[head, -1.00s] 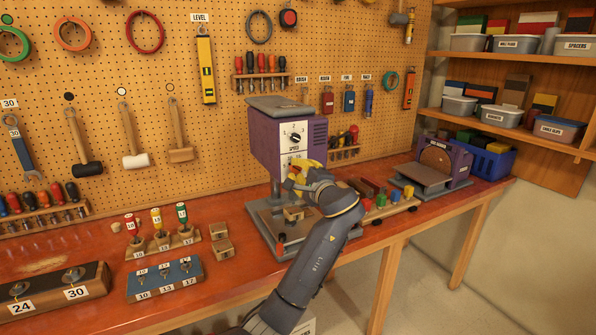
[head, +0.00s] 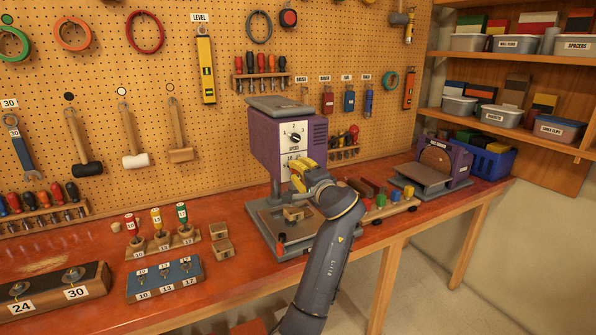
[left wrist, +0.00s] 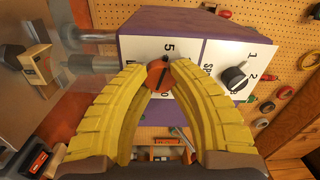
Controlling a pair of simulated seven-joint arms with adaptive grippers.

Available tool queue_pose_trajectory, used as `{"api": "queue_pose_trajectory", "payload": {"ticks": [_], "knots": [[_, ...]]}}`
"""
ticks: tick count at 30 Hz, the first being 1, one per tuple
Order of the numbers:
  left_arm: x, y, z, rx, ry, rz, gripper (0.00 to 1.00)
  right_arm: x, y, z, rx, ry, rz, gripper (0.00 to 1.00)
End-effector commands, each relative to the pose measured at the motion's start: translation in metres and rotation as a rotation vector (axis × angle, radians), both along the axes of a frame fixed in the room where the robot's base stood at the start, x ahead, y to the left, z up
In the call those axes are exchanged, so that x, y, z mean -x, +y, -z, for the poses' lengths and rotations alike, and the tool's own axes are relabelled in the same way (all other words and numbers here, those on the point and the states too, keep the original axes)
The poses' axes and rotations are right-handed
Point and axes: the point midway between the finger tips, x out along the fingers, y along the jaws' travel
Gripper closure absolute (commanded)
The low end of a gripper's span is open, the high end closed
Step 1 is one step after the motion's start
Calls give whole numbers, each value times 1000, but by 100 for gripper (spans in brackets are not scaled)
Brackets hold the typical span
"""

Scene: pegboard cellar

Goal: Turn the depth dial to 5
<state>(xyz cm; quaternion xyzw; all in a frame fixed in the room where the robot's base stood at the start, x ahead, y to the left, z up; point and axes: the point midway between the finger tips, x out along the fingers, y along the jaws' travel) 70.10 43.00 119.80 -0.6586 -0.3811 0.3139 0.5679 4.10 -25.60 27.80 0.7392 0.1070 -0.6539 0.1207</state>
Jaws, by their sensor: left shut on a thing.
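The purple drill press (head: 275,140) stands on the bench against the pegboard. Its red-orange depth dial (left wrist: 159,75) shows in the left wrist view, on a white plate with a 5 (left wrist: 169,47) beside it. The dial's dark line points roughly toward the 5; other marks are partly hidden. My left gripper (head: 297,172) is at the lower front of the press, its yellow fingers shut around the dial; they also show in the left wrist view (left wrist: 160,72). The gripper covers the dial in the head view. My right gripper is in neither view.
A black speed knob (head: 296,138) with its own white plate sits just above the depth dial. A wooden block (head: 292,214) is on the press base below the gripper. A purple sander (head: 443,165) and a rack of coloured pieces stand to the right.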

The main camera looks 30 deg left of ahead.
Motion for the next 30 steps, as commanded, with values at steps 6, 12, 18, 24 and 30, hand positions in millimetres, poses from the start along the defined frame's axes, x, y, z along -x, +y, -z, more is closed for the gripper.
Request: {"api": "queue_pose_trajectory", "payload": {"ticks": [6, 12, 18, 24, 30], "knots": [[1, 1, 2, 1, 6, -6, 100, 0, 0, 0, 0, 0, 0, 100], [1, 1, 2, 0, 5, -4, 58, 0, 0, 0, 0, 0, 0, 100], [0, 0, 1, 0, 3, -2, 45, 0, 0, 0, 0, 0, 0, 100], [1, -1, 1, 0, 2, -1, 45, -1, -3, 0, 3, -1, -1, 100], [10, -19, 2, 2, 1, 2, 45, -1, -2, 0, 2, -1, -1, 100]]}}
